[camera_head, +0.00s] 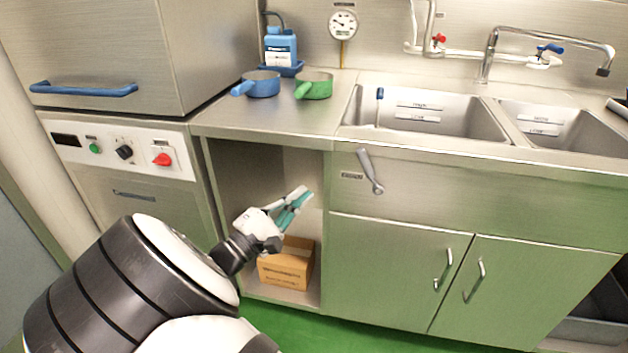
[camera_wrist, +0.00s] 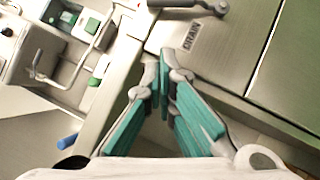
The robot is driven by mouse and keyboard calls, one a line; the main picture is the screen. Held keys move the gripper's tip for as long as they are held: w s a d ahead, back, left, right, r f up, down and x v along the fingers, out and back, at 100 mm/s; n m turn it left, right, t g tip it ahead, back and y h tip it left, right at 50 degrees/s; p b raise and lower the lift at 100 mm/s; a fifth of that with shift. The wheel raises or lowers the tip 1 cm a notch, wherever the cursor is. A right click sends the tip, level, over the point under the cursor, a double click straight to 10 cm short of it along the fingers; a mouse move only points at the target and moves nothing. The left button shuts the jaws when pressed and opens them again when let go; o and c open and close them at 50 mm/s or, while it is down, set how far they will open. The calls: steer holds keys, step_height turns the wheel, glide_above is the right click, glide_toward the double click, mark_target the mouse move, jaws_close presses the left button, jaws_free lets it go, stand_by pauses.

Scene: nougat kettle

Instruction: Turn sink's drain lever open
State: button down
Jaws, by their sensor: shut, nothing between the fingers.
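The drain lever (camera_head: 370,172) is a grey handle on the front panel below the left sink basin. It tilts from upper left to lower right in the head view, beside a small label. In the wrist view the grey lever (camera_wrist: 187,5) shows at the top edge, partly cut off, above the DRAIN label (camera_wrist: 193,37). My gripper (camera_head: 306,194) has teal finger pads and is in front of the open cabinet bay, left of and below the lever, apart from it in the picture. Its fingertips (camera_wrist: 164,72) are together and hold nothing.
A cardboard box (camera_head: 287,264) sits low in the open bay. Cabinet doors with handles (camera_head: 473,282) are below the lever. Blue (camera_head: 262,84) and green (camera_head: 315,86) pans stand on the counter left of the sink (camera_head: 352,108). The panel around the lever is clear.

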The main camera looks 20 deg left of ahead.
mark_target(371, 175)
steer(key=x, duration=0.3)
steer(key=d+b+x, duration=0.1)
steer(key=x, duration=0.3)
steer(key=b+x, duration=0.1)
steer(key=x, duration=0.2)
steer(key=shift+d+r, duration=0.4)
steer(key=shift+d, duration=0.1)
steer(key=shift+w+d+r, duration=0.15)
steer(key=shift+d+r, duration=0.1)
steer(key=shift+d, duration=0.2)
steer(key=shift+d+r+m+g+p, duration=0.35)
steer(key=shift+d+r+m+g, duration=0.15)
steer(key=shift+m, duration=0.2)
